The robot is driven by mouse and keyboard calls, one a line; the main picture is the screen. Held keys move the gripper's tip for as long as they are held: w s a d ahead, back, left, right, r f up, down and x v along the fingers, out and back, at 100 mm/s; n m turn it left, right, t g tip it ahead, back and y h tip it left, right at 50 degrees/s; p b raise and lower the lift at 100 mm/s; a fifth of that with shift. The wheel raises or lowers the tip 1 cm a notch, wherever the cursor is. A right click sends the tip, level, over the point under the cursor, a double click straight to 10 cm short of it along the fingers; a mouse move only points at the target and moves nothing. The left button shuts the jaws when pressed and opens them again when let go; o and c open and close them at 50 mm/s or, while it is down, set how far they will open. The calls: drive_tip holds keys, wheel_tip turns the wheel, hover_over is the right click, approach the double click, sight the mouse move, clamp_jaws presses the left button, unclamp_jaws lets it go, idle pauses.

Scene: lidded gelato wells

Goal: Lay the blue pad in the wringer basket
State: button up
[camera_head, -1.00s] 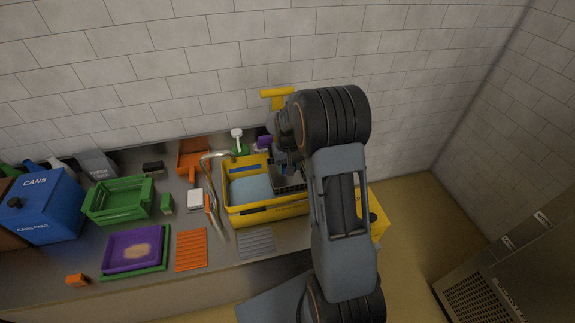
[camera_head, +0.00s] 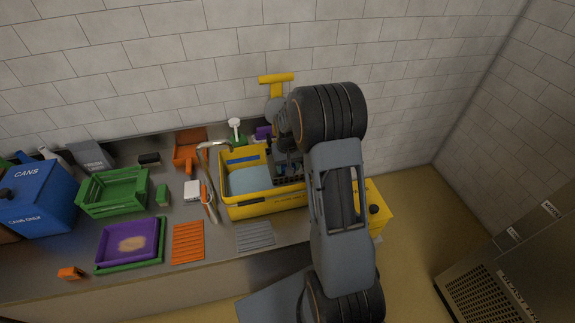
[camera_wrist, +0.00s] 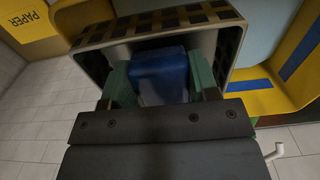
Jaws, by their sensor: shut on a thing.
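The blue pad (camera_wrist: 160,75) is between the green-tipped fingers of my gripper (camera_wrist: 162,85) in the wrist view. The gripper is shut on it. The pad and fingertips are at the mouth of the wringer basket (camera_wrist: 95,65), whose perforated walls surround them on the far side and the left. I cannot tell whether the pad touches the basket floor. In the head view, the basket (camera_head: 290,182) shows as a dark edge at the right of the yellow bucket (camera_head: 262,198). My arm hides the pad and most of the basket there.
Pale blue water (camera_head: 250,181) fills the bucket's left part. A yellow handle (camera_head: 277,79) rises behind the basket. A yellow box (camera_head: 372,208) stands to the right. A grey ribbed mat (camera_head: 254,236) lies in front.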

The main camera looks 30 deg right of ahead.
drive_tip(key=shift+f+b, duration=0.3)
drive_tip(key=shift+f, duration=0.1)
idle(0.4)
drive_tip(key=o, duration=1)
wheel_tip(320, 180, up, 14)
drive_tip(key=shift+f+p, duration=0.1)
drive_tip(key=shift+p, duration=0.5)
drive_tip(key=shift+s+a+r+n+t+p, duration=0.5)
drive_tip(key=shift+s+a+r+p, duration=1.1)
drive_tip(key=shift+s, duration=1.7)
drive_tip(key=shift+s+a+r+n+t+p, duration=0.3)
drive_tip(key=shift+s+a+r+t+p, duration=0.5)
drive_tip(key=shift+s+a+r, duration=1.6)
drive_tip(key=shift+s+a+r+n+t+p, duration=0.45)
drive_tip(key=shift+s+a+r+p, duration=1.25)
drive_tip(key=shift+s, duration=2.5)
